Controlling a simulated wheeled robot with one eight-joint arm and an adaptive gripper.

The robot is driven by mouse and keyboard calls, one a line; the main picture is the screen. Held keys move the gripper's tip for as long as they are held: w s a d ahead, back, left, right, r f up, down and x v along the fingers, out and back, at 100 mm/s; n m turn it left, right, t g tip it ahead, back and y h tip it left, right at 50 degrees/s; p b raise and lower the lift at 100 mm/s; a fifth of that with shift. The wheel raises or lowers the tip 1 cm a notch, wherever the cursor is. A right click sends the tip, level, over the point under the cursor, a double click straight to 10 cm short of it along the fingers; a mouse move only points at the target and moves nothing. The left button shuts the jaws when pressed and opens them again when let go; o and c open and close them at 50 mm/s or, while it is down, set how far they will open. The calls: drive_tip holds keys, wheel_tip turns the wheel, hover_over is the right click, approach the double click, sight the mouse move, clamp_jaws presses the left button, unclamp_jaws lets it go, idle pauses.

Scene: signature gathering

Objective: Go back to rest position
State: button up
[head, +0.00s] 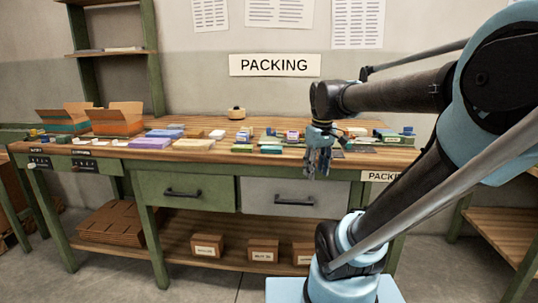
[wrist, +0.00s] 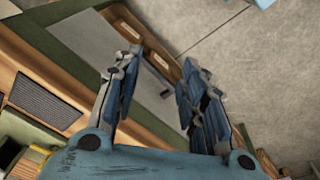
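My gripper (head: 318,162) hangs in front of the packing table's (head: 340,164) front edge in the head view, fingers pointing down. In the wrist view my gripper (wrist: 160,90) has its two blue fingers spread apart, with nothing between them. Below the fingers are the table's front, a grey drawer and the concrete floor (wrist: 245,60). My arm reaches in from the right side of the head view.
Several small boxes and coloured packs lie on the tabletop, with open cardboard boxes (head: 113,118) at the left. Two drawers, green (head: 186,192) and grey (head: 294,199), sit under the top. Small labelled boxes (head: 207,246) stand on the lower shelf. The floor in front is clear.

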drive_tip(key=s+d+f+m, duration=0.3)
drive_tip(key=s+f+m, duration=0.2)
drive_tip(key=s+f, duration=0.5)
wheel_tip(320, 180, down, 4)
drive_tip(key=shift+s+d+r+t, duration=0.2)
drive_tip(key=shift+t, duration=0.1)
drive_tip(key=shift+w+f, duration=0.2)
drive_tip(key=shift+w, duration=0.2)
